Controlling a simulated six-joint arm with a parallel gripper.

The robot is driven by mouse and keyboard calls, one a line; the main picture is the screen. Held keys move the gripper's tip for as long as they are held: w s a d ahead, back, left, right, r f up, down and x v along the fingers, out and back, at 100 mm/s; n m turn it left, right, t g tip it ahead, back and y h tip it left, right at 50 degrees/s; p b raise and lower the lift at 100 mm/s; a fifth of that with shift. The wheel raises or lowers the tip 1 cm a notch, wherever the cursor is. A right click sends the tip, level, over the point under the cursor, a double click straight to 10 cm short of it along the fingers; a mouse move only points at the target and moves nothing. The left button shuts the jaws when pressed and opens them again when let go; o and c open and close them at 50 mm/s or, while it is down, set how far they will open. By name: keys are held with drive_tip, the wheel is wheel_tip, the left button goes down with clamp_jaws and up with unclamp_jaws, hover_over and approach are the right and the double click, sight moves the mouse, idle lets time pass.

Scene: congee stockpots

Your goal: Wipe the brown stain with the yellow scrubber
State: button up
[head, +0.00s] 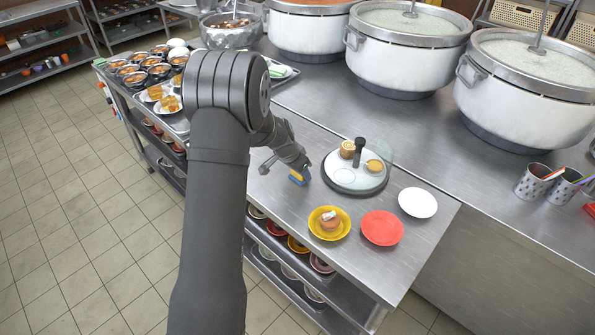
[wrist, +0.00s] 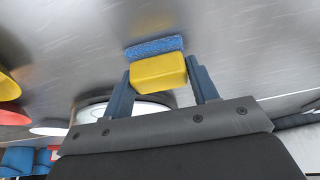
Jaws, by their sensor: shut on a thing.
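The yellow scrubber (wrist: 158,73) is a block with a blue scouring pad on one face. My gripper (wrist: 159,76) is shut on it, one finger on each side, in the wrist view. In the head view my gripper (head: 302,166) is over the steel worktop, left of the round serving board, with the scrubber (head: 298,178) low at its tips. I cannot tell whether the pad touches the steel. I see no brown stain in either view; my arm and gripper hide part of the worktop.
Right of my gripper stands the round board (head: 355,182) with food, a dark post and a clear cover. Nearby are a yellow plate (head: 318,229) holding food, a red plate (head: 382,228) and a white plate (head: 417,203). Large pots (head: 405,50) line the back.

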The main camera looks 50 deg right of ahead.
drive_tip(key=shift+s, duration=4.3)
drive_tip(key=shift+w, duration=5)
drive_tip(key=shift+s+r, duration=0.1)
drive_tip(key=shift+r, duration=3.95)
